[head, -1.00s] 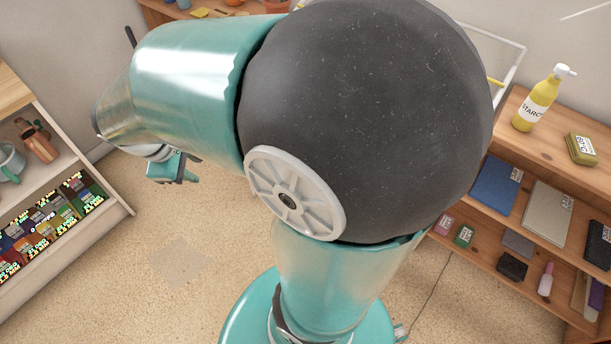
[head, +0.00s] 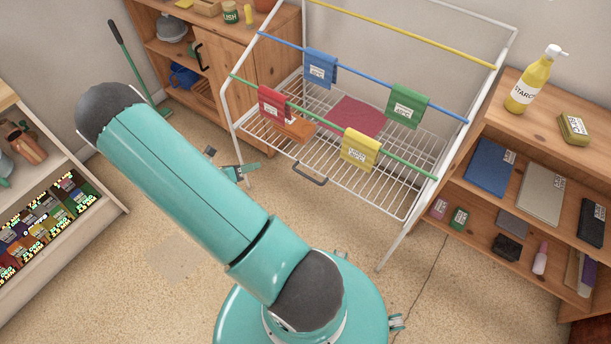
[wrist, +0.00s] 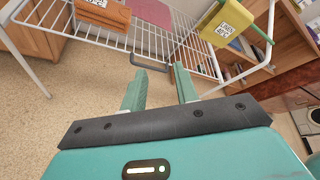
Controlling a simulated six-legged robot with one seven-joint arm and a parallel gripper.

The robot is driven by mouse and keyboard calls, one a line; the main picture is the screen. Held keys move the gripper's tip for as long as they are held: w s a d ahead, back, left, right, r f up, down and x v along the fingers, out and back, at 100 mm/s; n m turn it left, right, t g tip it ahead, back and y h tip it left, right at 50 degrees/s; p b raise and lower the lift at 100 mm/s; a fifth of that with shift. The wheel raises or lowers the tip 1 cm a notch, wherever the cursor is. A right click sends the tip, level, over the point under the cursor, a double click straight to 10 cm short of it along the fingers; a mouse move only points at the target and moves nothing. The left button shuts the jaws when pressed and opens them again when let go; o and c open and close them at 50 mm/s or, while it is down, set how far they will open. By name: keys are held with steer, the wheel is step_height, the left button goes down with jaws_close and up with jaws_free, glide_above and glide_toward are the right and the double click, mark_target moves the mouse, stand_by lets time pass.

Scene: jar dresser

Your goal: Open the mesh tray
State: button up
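The mesh tray (head: 388,187) is a white wire shelf low in a white drying rack, with a dark handle (head: 310,173) on its front edge. In the wrist view the handle (wrist: 151,66) is just beyond my fingertips, and the tray's wires (wrist: 120,40) spread behind it. My gripper (head: 240,172) is to the left of the handle in the head view, partly hidden by my arm. In the wrist view my gripper (wrist: 158,80) is open, its two teal fingers apart with nothing between them.
Red, blue, green and yellow (head: 361,149) cloths hang on the rack's coloured rods above the tray. Folded red and orange cloths lie on the tray. A wooden shelf with a starch bottle (head: 533,80) stands right, a wooden cabinet (head: 225,60) behind left. The floor in front is clear.

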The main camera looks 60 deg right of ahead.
steer(key=s+d+f+n+t+h, duration=0.1)
steer(key=s+d+f+n+h, duration=0.2)
steer(key=f+n, duration=0.5)
steer(key=n+t, duration=0.2)
steer(key=n, duration=0.2)
glide_toward(306, 175)
steer(key=x, duration=1)
steer(key=shift+w+d+f, duration=0.1)
steer(key=shift+f, duration=0.25)
jaws_close()
